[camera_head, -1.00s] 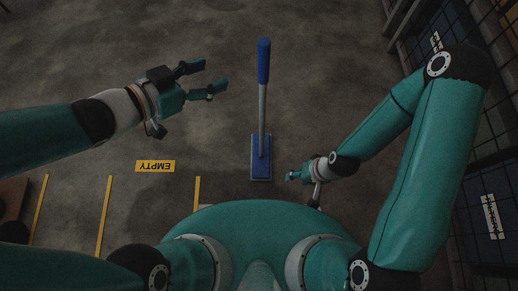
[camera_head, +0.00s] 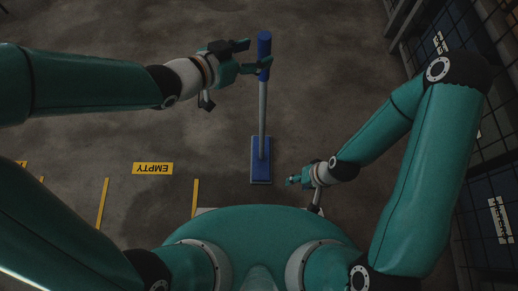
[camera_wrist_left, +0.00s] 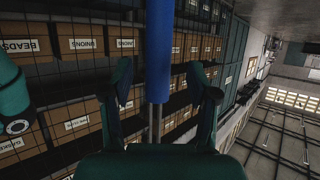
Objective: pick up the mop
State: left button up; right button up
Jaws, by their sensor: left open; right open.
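The mop has a blue grip (camera_head: 264,46) at the top, a grey pole (camera_head: 262,110) and a blue flat head (camera_head: 261,172) on the floor. It stands upright in front of me. My left gripper (camera_head: 259,55) is open, with its fingers at the blue grip. In the left wrist view the grip (camera_wrist_left: 159,50) shows between the two open fingers (camera_wrist_left: 165,95), with a gap on each side. My right gripper (camera_head: 292,181) is low, to the right of the mop head, and holds nothing.
A yellow "EMPTY" floor label (camera_head: 153,168) and yellow floor lines (camera_head: 102,203) lie at the left. Mesh-fronted racking (camera_head: 485,160) runs along the right side. The floor around the mop is clear.

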aim_at(259, 52)
pick_arm(q)
jog(key=b+x, duration=0.1)
jog(key=x, duration=0.3)
jog(key=shift+s, duration=0.15)
grip_shut()
jog(key=shift+r, duration=0.15)
